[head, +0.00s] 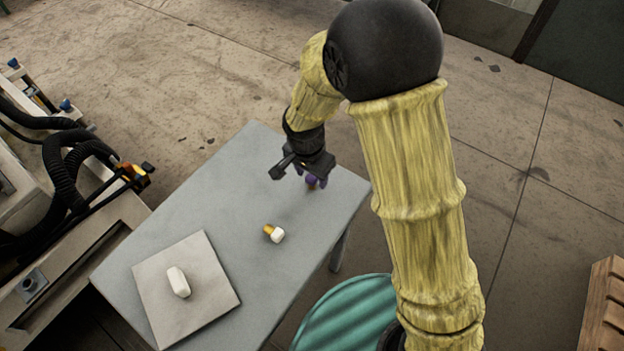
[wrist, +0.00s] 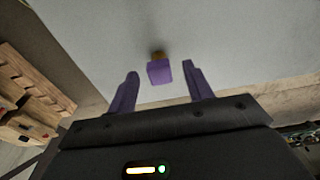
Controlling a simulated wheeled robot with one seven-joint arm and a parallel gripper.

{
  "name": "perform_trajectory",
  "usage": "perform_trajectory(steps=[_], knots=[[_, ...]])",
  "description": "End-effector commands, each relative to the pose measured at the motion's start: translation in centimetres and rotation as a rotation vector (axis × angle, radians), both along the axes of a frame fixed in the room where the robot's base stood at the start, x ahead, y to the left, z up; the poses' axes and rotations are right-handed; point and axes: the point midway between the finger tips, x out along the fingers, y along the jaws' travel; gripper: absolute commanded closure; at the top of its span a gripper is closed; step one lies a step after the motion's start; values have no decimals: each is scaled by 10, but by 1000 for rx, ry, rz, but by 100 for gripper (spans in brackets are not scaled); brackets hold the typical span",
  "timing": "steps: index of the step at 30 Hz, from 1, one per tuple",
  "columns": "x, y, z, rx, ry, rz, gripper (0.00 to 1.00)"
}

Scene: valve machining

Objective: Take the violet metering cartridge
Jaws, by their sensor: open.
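The violet metering cartridge (wrist: 159,72) shows in the wrist view as a small violet block with an orange-brown end, on the grey table (head: 255,200). It lies ahead of my gripper (wrist: 160,85), between the lines of the two violet fingers. The fingers are apart with nothing between them that I can see touching. In the head view my gripper (head: 298,174) is over the far right part of the table. There the cartridge (head: 312,183) is mostly hidden by my gripper, and its violet is hard to tell from the fingers.
A white and orange cartridge (head: 274,233) lies near the table's middle right. A pale square plate (head: 215,290) with a white block (head: 178,282) is at the near left. A machine with black hoses (head: 75,150) stands left, a teal drum (head: 345,315) in front. The far left tabletop is clear.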

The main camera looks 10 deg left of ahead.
Motion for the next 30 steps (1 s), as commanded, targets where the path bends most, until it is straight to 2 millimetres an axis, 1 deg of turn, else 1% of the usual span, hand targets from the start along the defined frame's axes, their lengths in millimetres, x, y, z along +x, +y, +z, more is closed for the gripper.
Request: perform_trajectory(steps=[5, 6, 8, 12, 13, 20, 23, 26, 30], knots=[[0, 0, 0, 0, 0, 0, 49], [0, 0, 0, 0, 0, 0, 53], [0, 0, 0, 0, 0, 0, 65], [0, 0, 0, 0, 0, 0, 92], [0, 0, 0, 0, 0, 0, 97], [0, 0, 1, 0, 0, 0, 98], [0, 0, 4, 1, -1, 0, 98], [1, 0, 15, 2, -3, -1, 98], [1, 1, 39, 4, -4, 0, 98]])
